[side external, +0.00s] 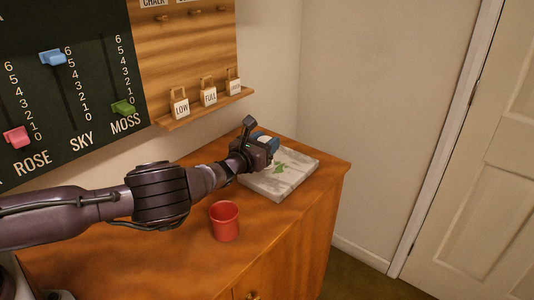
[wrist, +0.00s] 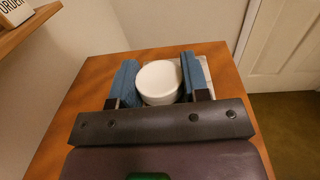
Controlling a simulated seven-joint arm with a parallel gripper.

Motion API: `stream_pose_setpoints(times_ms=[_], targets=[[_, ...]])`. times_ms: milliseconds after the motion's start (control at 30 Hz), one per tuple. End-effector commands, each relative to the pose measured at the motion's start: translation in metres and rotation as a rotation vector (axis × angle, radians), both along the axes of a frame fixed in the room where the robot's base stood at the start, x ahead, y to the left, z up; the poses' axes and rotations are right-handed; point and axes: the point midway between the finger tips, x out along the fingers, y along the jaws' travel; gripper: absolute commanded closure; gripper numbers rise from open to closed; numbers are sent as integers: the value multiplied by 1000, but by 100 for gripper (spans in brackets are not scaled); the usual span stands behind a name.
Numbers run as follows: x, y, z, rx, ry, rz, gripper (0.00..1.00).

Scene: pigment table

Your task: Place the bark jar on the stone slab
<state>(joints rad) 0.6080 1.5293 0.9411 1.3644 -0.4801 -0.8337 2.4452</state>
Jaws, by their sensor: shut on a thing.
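My gripper (wrist: 160,82) has its two blue fingers on either side of a round white-topped jar (wrist: 158,80) and is shut on it. No label shows, so I cannot tell whether it is the bark jar. The pale grey stone slab (side external: 300,165), with a green leaf-shaped mark, lies at the far right end of the wooden cabinet top. In the side view my gripper (side external: 267,143) is over the slab's back left part and mostly hides the jar. A strip of slab shows beside the right finger (wrist: 206,72). I cannot tell whether the jar touches the slab.
A red cup (side external: 225,221) stands on the cabinet top (side external: 180,260), in front of my arm. A wooden ledge (side external: 205,107) with small tagged blocks and a dark slider board (side external: 75,85) are on the wall behind. The slab's front right part is clear.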

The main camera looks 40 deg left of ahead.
Motion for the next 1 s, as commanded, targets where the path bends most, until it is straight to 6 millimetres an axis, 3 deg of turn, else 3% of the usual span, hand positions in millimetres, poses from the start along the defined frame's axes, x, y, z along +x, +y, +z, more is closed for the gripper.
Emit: stream_pose_setpoints(times_ms=[333, 733, 767, 800, 867, 1000], targets=[[6, 0, -35, 0, 1, -1, 93], [6, 0, -40, 0, -1, -1, 93], [6, 0, -41, 0, 0, -1, 55], [6, 0, -41, 0, 0, 0, 46], [6, 0, -40, 0, 0, 0, 32], [6, 0, -40, 0, 0, 0, 32]])
